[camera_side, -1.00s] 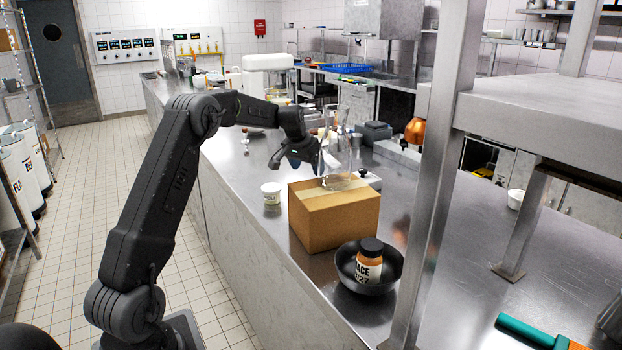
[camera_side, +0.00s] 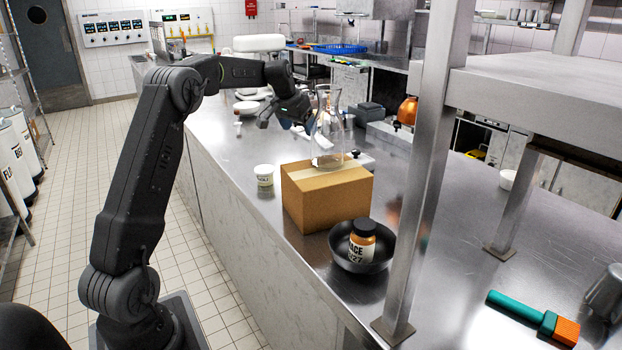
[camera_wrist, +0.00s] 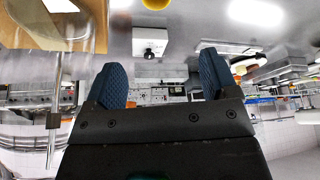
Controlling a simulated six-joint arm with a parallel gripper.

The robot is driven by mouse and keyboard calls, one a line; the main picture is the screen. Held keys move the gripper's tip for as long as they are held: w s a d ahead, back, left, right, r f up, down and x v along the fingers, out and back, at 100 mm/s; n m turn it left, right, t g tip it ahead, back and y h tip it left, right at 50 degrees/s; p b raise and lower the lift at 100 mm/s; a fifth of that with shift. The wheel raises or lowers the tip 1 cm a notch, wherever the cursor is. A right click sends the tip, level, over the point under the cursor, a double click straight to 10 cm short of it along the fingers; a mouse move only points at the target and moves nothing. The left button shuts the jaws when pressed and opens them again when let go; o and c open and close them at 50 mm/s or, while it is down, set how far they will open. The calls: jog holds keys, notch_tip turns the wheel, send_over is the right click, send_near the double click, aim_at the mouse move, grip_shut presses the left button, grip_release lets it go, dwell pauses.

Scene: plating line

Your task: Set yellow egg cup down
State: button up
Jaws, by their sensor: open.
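My gripper (camera_side: 288,124) is over the steel counter, behind and left of the glass flask in the side view. In the wrist view the two blue-padded fingers of my gripper (camera_wrist: 162,75) are wide apart with nothing between them. A small rounded yellow thing (camera_wrist: 155,4) is cut off by the top edge of the wrist view, outside the fingers. It may be the yellow egg cup, but I cannot tell for sure. I cannot make out the egg cup in the side view.
A glass flask (camera_side: 327,135) stands on a cardboard box (camera_side: 325,205), close to my gripper. A white tub (camera_side: 264,176) is left of the box. A dark bowl (camera_side: 345,263) holds a labelled jar (camera_side: 362,240). A steel post (camera_side: 425,170) stands in front. The right counter has bare room.

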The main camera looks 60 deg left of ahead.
jog(key=w+f, duration=0.1)
jog(key=f, duration=0.3)
jog(key=w+f+m, duration=0.1)
jog(key=f, duration=0.3)
jog(key=w+a+f+m+t, duration=0.1)
jog(key=f, duration=0.3)
jog(key=shift+w, duration=0.2)
jog(key=shift+x, duration=3.1)
jog(key=c, duration=1.1)
jog(key=shift+o, duration=0.2)
